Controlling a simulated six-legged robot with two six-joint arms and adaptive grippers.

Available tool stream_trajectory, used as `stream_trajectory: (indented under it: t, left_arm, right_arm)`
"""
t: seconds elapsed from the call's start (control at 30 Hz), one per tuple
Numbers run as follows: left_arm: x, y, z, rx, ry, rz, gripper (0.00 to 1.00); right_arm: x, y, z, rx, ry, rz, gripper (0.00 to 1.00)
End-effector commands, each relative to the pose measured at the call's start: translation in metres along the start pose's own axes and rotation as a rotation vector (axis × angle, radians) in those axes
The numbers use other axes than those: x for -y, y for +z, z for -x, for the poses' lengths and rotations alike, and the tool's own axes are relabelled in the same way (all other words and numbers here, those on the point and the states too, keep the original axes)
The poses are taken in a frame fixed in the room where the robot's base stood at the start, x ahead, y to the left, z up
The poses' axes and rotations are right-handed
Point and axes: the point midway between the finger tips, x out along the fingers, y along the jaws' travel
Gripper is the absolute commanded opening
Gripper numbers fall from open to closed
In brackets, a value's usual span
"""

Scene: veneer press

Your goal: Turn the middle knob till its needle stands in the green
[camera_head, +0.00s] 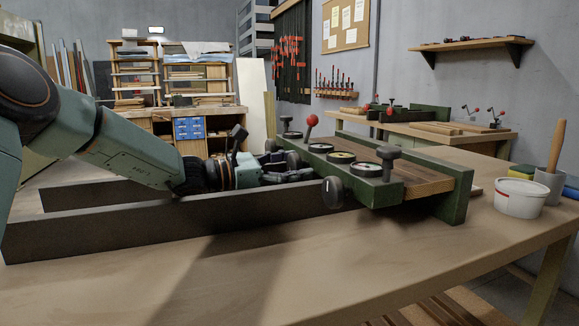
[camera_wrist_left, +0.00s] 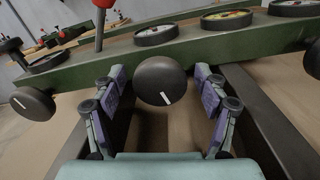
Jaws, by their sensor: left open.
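The green veneer press (camera_head: 455,195) stands on the bench with round black knobs along its near side. The middle knob (camera_wrist_left: 160,80), dark with a white mark pointing down and slightly right, sits between the spread fingers of my left gripper (camera_head: 285,168) in the left wrist view. The gripper is open, with a gap to the knob on both sides. Another knob (camera_wrist_left: 32,103) is at the left, and the right knob (camera_head: 333,192) is nearer in the head view. Dial gauges (camera_wrist_left: 226,20) with coloured faces lie on top; their needles are too small to read.
Two long dark rails (camera_head: 150,227) run below my left arm towards the press. A red-ball lever (camera_head: 311,120) and a black clamp handle (camera_head: 388,154) rise from the press. A white tub (camera_head: 520,200) stands to its right. The front bench top is clear.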

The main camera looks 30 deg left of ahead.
Motion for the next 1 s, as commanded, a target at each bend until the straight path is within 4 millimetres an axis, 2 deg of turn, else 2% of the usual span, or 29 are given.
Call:
stream_trajectory:
  t: [0.17,0.6,1.0]
  left_arm:
    - [-0.002,0.001,0.013,0.004,0.004,0.003,0.73]
    - [-0.001,0.001,0.063,0.004,0.002,0.003,0.73]
    - [0.0,0.0,0.074,0.0,0.0,-0.001,0.73]
  right_arm:
    - [0.0,0.0,0.0,0.0,0.0,0.0,0.57]
    - [0.0,0.0,0.0,0.0,0.0,0.0,0.57]
    - [0.0,0.0,0.0,0.0,0.0,0.0,0.57]
